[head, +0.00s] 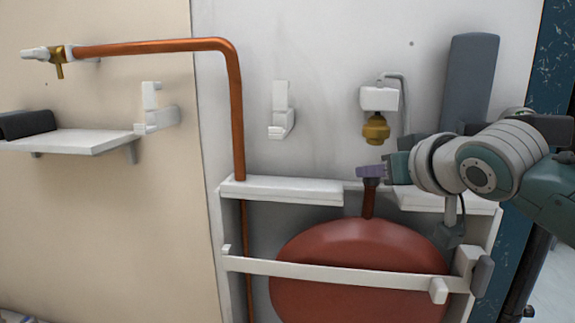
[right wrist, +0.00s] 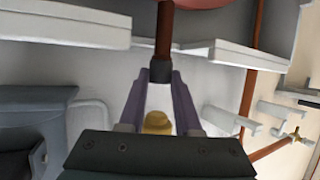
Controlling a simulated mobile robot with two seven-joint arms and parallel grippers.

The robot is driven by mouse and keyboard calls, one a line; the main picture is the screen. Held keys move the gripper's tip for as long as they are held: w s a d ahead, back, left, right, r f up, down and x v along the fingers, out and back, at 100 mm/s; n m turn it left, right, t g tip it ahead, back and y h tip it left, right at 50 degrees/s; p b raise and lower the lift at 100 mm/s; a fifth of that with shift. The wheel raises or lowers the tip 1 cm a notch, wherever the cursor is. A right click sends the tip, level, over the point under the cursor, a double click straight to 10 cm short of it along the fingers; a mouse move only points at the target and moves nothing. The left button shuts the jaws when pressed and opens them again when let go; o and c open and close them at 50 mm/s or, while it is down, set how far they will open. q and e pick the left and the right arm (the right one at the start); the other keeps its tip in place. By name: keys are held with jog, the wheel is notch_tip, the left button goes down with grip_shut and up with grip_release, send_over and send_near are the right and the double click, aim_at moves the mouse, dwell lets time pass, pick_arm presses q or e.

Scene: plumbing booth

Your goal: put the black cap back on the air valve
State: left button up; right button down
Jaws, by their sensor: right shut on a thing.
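The red expansion vessel (head: 355,268) sits in the white frame, with a thin dark-red air valve stem (head: 368,204) rising from its top. The black cap (head: 370,182) is at the top of this stem, in line with it and seemingly touching. My right gripper (head: 369,173) comes in from the right, its purple fingers shut on the cap. In the right wrist view, the black cap (right wrist: 160,72) sits between the fingertips (right wrist: 160,78), against the end of the stem (right wrist: 164,32). The seam between cap and stem is too small to judge. My left gripper is out of view.
A brass fitting (head: 376,129) under a white wall box (head: 379,98) is just above my right gripper. White shelf pieces (head: 282,190) flank the stem. A white bar (head: 335,275) crosses the vessel. A copper pipe (head: 236,110) runs down at the left.

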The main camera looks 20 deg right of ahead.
jog(key=c, duration=0.5)
grip_release()
jog(key=b+v, duration=0.4)
jog(key=v, duration=0.6)
jog(key=s+a+f+n+g+p, duration=0.1)
jog(key=s+a+f+g+p, duration=0.1)
jog(key=s, duration=0.5)
jog(key=s+a+f+n+g+y+p, duration=0.1)
jog(key=s+a+f+g+p, duration=0.2)
jog(key=s+a+f, duration=0.3)
jog(key=s+a+f+n+g+y+p, duration=0.1)
jog(key=s+a+f+g+p, duration=0.2)
jog(key=s, duration=0.6)
jog(key=shift+s+a+f+n+g, duration=0.2)
jog(key=shift+a+f+g, duration=0.1)
jog(key=shift+g, duration=0.15)
jog(key=shift+s+a+f+n+g, duration=0.15)
jog(key=shift+a+f+n+g, duration=0.05)
jog(key=shift+f+g, duration=0.2)
